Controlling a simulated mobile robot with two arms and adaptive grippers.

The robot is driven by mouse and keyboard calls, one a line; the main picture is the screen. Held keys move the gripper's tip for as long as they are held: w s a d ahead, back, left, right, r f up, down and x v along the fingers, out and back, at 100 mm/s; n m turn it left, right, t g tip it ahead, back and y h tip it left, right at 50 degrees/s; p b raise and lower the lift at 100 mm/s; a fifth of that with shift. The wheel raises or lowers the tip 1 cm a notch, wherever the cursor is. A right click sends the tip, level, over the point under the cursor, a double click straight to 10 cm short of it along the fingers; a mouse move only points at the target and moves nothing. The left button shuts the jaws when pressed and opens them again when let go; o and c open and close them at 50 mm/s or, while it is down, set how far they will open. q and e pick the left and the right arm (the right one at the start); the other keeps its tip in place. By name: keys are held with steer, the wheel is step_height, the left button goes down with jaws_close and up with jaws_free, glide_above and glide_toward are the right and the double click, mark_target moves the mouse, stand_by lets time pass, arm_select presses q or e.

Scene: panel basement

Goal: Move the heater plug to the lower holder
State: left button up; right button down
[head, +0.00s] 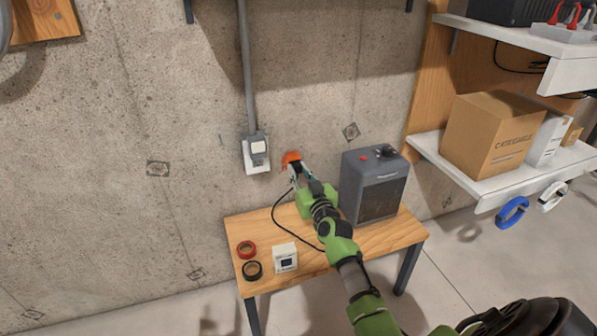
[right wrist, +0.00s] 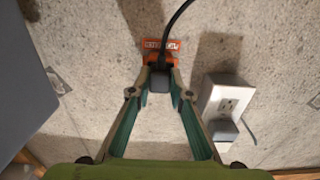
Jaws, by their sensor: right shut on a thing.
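My right gripper (head: 297,174) is shut on the black heater plug (right wrist: 159,84) close to the wall. The plug sits between both fingertips (right wrist: 160,76) in the right wrist view, with its black cord (right wrist: 181,14) running up out of the picture. An orange holder (head: 290,158) on the wall is right at the plug; it also shows in the right wrist view (right wrist: 157,45), with lettering on it. The plug and fingertips partly cover it, and I cannot tell whether the plug is seated in it. The grey heater (head: 374,186) stands on the table. My left gripper is out of view.
A wall socket box (head: 256,152) under a conduit is left of the holder. A shelf with a carton (head: 490,135) is at right.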

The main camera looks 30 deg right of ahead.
stand_by(0.4)
steer(key=c, duration=1.8)
jaws_free()
steer(key=shift+w, duration=0.1)
